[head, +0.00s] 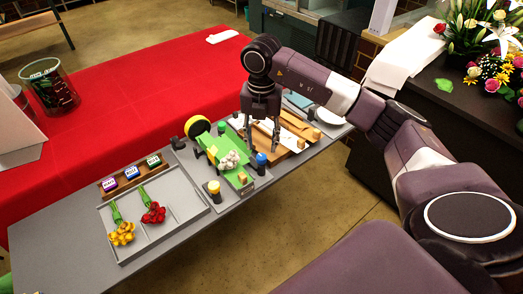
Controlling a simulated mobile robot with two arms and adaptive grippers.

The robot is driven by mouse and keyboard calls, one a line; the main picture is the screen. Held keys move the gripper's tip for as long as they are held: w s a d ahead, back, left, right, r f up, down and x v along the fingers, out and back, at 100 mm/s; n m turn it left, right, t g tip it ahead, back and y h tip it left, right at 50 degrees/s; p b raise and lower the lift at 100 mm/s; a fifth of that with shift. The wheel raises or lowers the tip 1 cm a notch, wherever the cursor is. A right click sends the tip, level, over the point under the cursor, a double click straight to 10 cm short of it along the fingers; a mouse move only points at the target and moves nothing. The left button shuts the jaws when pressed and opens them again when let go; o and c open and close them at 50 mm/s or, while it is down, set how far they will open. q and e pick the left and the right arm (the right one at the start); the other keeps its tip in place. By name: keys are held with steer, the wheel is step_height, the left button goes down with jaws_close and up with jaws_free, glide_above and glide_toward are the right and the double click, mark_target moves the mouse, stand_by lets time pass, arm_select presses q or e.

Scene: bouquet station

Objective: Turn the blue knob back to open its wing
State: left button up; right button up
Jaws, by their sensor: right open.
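The blue knob (261,159), blue on top with a dark body, stands at the front right of a small green fixture (217,147) on the grey table. White flowers (230,160) lie on the green part. A yellow-topped knob (214,188) stands at the fixture's front left. My right gripper (262,142) points down, open, behind and above the blue knob and apart from it, as far as I can tell. Its fingers partly cover the things behind. I cannot tell how far each wing is turned. My left gripper is out of view.
A grey tray (183,216) with yellow and red bouquets lies left of the fixture. A wooden rack (131,175) with small labelled blocks stands behind it. A wooden board (291,142) lies to the right. The red-covered table (130,95) is mostly clear.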

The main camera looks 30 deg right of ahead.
mark_target(262, 156)
step_height(262, 156, up, 7)
stand_by(0.3)
stand_by(0.5)
